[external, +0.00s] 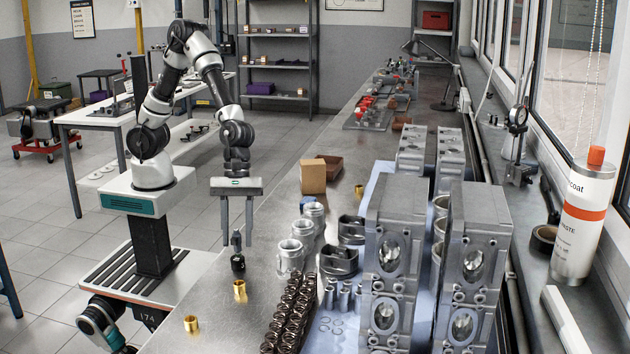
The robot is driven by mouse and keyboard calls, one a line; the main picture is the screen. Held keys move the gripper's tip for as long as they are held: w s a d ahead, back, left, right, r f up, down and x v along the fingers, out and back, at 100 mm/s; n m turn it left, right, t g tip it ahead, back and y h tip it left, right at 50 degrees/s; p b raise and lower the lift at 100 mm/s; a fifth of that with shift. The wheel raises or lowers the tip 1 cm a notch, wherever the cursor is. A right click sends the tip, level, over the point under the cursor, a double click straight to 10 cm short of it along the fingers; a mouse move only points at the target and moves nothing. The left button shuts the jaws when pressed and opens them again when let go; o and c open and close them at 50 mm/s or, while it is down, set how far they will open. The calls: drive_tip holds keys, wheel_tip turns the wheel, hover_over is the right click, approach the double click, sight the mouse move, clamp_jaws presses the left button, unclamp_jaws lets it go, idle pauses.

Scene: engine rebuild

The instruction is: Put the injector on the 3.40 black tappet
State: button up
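My gripper (237,236) points straight down over the near left edge of the long bench, its two fingers wide apart. A small dark grey upright part, seemingly the injector (237,239), shows between the fingertips, with a visible gap to each finger. Directly below it is a short black cylinder, seemingly the black tappet (238,263). The dark part appears to stand upright on the black cylinder or just behind it; this single view does not settle which. No 3.40 marking is legible.
Two brass-coloured cylinders (240,291) (192,324) stand nearer on the bench. A cardboard box (313,177) is farther back.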

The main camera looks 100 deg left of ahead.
drive_tip(key=p+v, duration=0.2)
drive_tip(key=v, duration=1)
drive_tip(key=s+a+r+m+t+y, duration=0.2)
drive_tip(key=s+a+r+m, duration=0.2)
drive_tip(key=s+a+m, duration=0.3)
drive_tip(key=s+a+r+m+t+y, duration=0.2)
drive_tip(key=s+a+r+m, duration=0.3)
drive_tip(key=a+m, duration=0.8)
drive_tip(key=s, duration=0.2)
drive_tip(key=shift+s+a+r+m, duration=0.3)
drive_tip(key=shift+s+a+m, duration=0.05)
drive_tip(key=shift+a+m, duration=0.05)
wheel_tip(320, 180, up, 4)
drive_tip(key=p, duration=0.4)
drive_tip(key=shift+r, duration=0.15)
